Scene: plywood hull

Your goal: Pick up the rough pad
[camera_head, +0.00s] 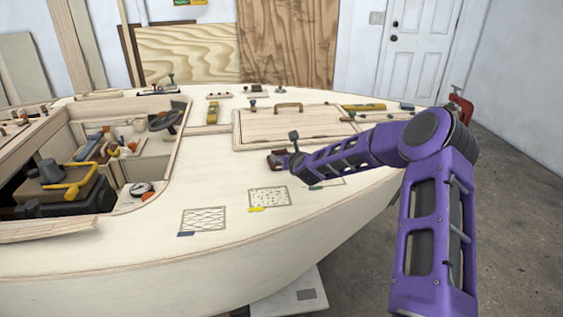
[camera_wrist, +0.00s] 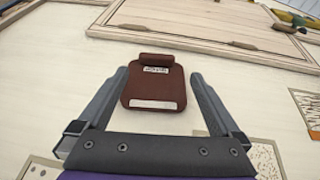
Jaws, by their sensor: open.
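The rough pad looks to be the reddish-brown flat pad (camera_wrist: 155,88) with a rolled top edge, a small printed label and a pale strip. In the wrist view it lies on the pale deck, between and ahead of my gripper's two fingers. My gripper (camera_wrist: 168,92) is open, with one finger on each side of the pad and no visible contact. In the head view the pad (camera_head: 276,160) shows as a small dark red patch at the tip of my purple arm, and my gripper (camera_head: 284,160) partly hides it.
A wooden hatch (camera_head: 285,125) with a handle lies just beyond the pad. Patterned rectangles (camera_head: 204,219) with small coloured tabs are marked on the nearer deck. An open cockpit (camera_head: 120,150) with tools is at left. A red clamp (camera_head: 460,105) stands at the right edge.

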